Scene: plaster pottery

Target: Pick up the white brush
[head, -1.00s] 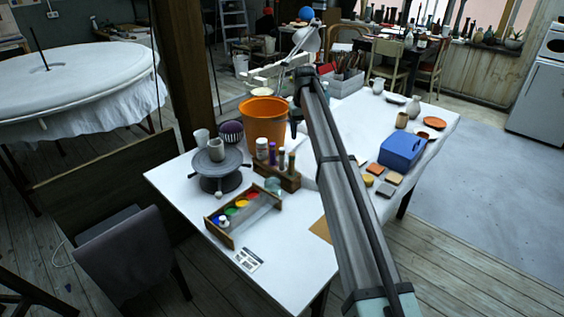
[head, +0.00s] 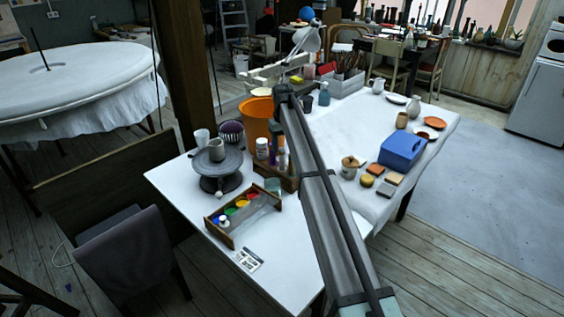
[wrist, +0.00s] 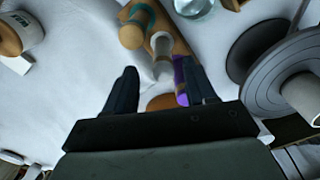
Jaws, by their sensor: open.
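In the wrist view a slim white upright item (wrist: 162,62), which looks like the white brush, stands in a small wooden rack (wrist: 158,22). A purple item (wrist: 181,78) stands close beside it, and a tan-topped item with a teal band (wrist: 134,30) is on its other side. My gripper (wrist: 160,72) is open above the rack, with its fingers apart on either side of the white item and nothing visibly held. The purple item is close to the right finger. In the head view the arm partly hides the rack (head: 289,183), and the fingers cannot be made out clearly.
An orange bucket (head: 257,115) stands directly behind the rack. A grey turntable with a cup (head: 218,171) and a paint box (head: 226,226) are to the left. A lidded pot (head: 350,166) and a blue box (head: 401,150) stand to the right. The table's front is mostly clear.

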